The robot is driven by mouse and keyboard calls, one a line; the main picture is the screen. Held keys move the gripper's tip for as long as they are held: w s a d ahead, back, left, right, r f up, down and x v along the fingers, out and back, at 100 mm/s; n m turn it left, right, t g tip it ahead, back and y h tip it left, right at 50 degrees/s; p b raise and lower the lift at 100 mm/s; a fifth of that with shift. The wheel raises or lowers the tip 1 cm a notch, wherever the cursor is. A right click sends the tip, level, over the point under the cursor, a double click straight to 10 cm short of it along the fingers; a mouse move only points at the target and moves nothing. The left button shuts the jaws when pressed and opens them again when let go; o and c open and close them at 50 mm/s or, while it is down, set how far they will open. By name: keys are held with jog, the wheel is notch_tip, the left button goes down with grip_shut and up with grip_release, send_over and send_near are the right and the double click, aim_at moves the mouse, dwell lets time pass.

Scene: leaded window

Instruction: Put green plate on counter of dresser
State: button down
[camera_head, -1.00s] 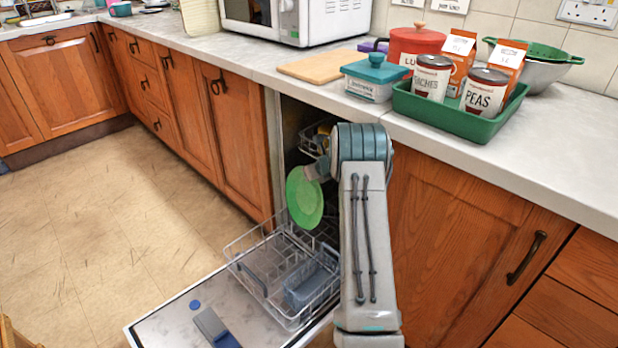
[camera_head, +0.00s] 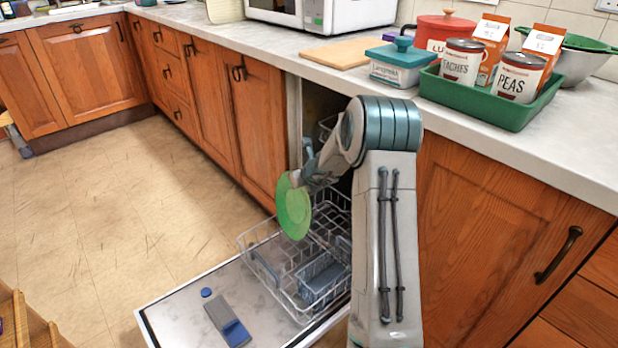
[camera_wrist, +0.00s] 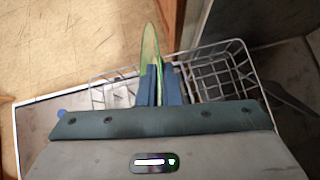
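The green plate (camera_head: 293,206) hangs upright, near edge-on to the arm, above the pulled-out lower rack of the dishwasher. My gripper (camera_head: 301,180) is shut on its rim, and the plate appears clear of the rack. In the wrist view the plate (camera_wrist: 150,52) stands between the two blue fingers (camera_wrist: 159,82) and extends beyond them. The counter (camera_head: 470,133) runs along the right above the dishwasher. I cannot tell which surface is the dresser.
The open dishwasher door (camera_head: 180,312) and wire rack (camera_head: 300,265) lie below the plate. On the counter stand a green tray (camera_head: 505,112) with cans and cartons, a teal-lidded box (camera_head: 400,65), a wooden board (camera_head: 345,52) and a microwave (camera_head: 330,12). Bare counter lies along the front edge.

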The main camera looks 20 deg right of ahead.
jog(key=s+a+r+n+y, duration=0.1)
jog(key=s+a+r, duration=0.2)
jog(key=s+a, duration=0.4)
jog(key=s+a+r+n, duration=0.1)
jog(key=s+a+r, duration=0.3)
jog(key=s+a, duration=0.3)
notch_tip(320, 180, up, 30)
jog(key=s+d+p, duration=0.1)
jog(key=p, duration=2.9)
jog(key=shift+d+f, duration=0.15)
jog(key=shift+d, duration=0.1)
